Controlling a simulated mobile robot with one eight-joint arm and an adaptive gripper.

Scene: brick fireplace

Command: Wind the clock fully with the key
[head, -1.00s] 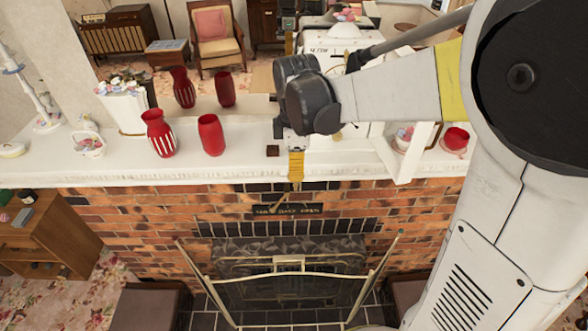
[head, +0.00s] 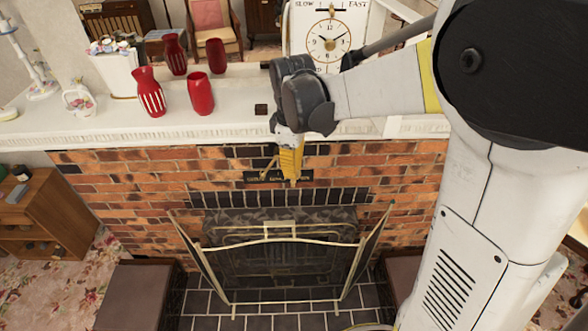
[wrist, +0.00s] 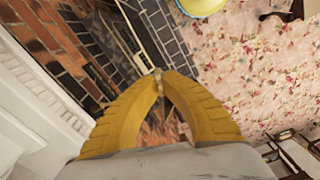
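The clock (head: 328,41) has a white face, black numerals and the words SLOW and EAST above the dial. It stands at the top of the head view, behind my arm, its lower part hidden. My gripper (head: 291,182) points down in front of the brick, below the mantel edge and well below the dial. In the wrist view, the yellow fingers (wrist: 158,76) come together at their tips. A small brass-coloured piece (wrist: 158,82) shows between the tips and looks like the key, mostly hidden.
A fire screen (head: 280,245) stands below my gripper. A wooden cabinet (head: 45,215) is at the left.

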